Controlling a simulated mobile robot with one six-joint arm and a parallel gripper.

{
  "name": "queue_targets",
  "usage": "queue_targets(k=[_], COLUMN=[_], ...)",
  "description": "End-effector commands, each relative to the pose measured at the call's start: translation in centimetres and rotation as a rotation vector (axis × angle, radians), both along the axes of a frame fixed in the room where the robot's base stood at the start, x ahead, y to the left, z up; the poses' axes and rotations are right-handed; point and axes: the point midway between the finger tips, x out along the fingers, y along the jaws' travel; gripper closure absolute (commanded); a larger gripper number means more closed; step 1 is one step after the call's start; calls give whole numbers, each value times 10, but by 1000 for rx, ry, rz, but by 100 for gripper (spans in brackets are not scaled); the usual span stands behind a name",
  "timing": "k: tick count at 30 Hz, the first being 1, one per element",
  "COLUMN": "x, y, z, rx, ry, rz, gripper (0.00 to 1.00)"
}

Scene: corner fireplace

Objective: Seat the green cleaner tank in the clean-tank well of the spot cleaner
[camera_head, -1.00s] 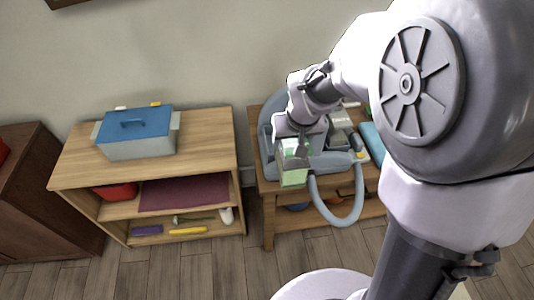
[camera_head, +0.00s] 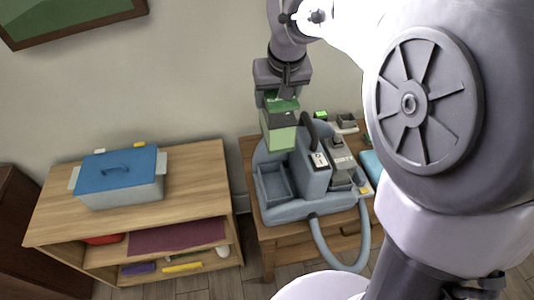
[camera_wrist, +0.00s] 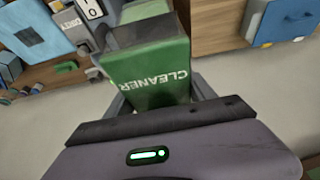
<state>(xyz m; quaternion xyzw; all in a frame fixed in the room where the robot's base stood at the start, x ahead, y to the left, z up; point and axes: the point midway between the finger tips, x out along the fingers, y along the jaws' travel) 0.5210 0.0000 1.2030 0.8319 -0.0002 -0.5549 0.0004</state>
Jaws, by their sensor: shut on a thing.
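My gripper (camera_head: 281,94) is shut on the green cleaner tank (camera_head: 281,132) and holds it up in the air, above and behind the left part of the spot cleaner. The tank also shows in the wrist view (camera_wrist: 150,72), with the word CLEANER on its green side. The grey-blue spot cleaner (camera_head: 290,208) stands on the wooden side table. Its open, empty well (camera_head: 272,184) is at the left of the body. A grey tank marked DIRTY (camera_head: 341,160) sits at its right side.
A pale blue hose (camera_head: 322,245) loops off the front of the spot cleaner. A small grey container (camera_head: 346,121) and a green item (camera_head: 320,114) stand behind it. A wooden shelf unit (camera_head: 190,185) with a blue-lidded box (camera_head: 118,170) stands at left.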

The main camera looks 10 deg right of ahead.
Motion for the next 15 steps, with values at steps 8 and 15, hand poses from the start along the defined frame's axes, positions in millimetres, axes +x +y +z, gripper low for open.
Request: queue_targets(k=[8,15], x=[-1,-1], y=[0,0], z=[-104,-184], rx=[0,0], ry=[4,4], rz=[1,0], gripper=[100,100])
